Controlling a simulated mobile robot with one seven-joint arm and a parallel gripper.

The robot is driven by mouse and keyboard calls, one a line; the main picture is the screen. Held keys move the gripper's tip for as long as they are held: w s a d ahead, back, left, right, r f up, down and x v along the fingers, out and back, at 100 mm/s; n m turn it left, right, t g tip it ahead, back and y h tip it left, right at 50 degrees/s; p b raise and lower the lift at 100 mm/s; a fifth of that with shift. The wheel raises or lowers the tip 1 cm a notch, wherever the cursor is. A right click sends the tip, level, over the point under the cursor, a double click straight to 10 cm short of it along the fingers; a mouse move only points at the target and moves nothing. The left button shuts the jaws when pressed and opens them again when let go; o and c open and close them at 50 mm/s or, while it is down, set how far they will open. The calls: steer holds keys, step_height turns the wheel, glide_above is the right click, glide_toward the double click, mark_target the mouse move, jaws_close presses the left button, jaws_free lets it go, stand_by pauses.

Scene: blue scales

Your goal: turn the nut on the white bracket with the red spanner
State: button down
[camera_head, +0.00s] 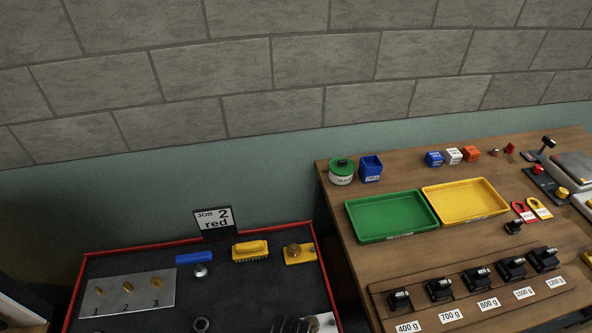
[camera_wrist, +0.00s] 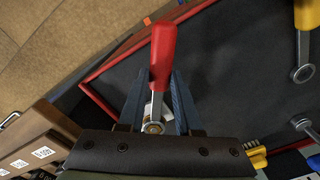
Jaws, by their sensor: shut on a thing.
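My gripper (camera_wrist: 159,84) is shut on the red spanner (camera_wrist: 162,55) in the wrist view. The red handle lies between the two dark fingers and sticks out past their tips. The spanner's metal shank runs down to its ring end (camera_wrist: 153,128), close to the palm edge. A brass-coloured nut seems to show inside the ring; whether the ring is fully seated cannot be told. A white part, likely the white bracket, shows behind the shank and is mostly hidden. In the head view a pale piece (camera_head: 322,322), likely this bracket, shows at the bottom edge.
The dark red-rimmed tray holds a numbered metal plate (camera_head: 127,293), a blue-handled spanner (camera_head: 195,257), a yellow brush (camera_head: 250,250) and a yellow bracket (camera_head: 300,254). A yellow spanner (camera_wrist: 304,72) lies at the right in the wrist view. A wooden table (camera_head: 345,263) with weights adjoins on the right.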

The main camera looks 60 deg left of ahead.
steer(key=shift+s+a+m, duration=0.15)
steer(key=shift+a+m, duration=0.1)
steer(key=shift+m, duration=0.05)
steer(key=shift+s+a+m, duration=0.35)
steer(key=shift+a+m, duration=0.4)
steer(key=shift+m, duration=0.15)
steer(key=shift+a+p, duration=0.1)
steer(key=shift+p, duration=0.2)
steer(key=shift+s+a+m, duration=0.2)
steer(key=shift+a+m, duration=0.55)
steer(key=shift+m, duration=0.15)
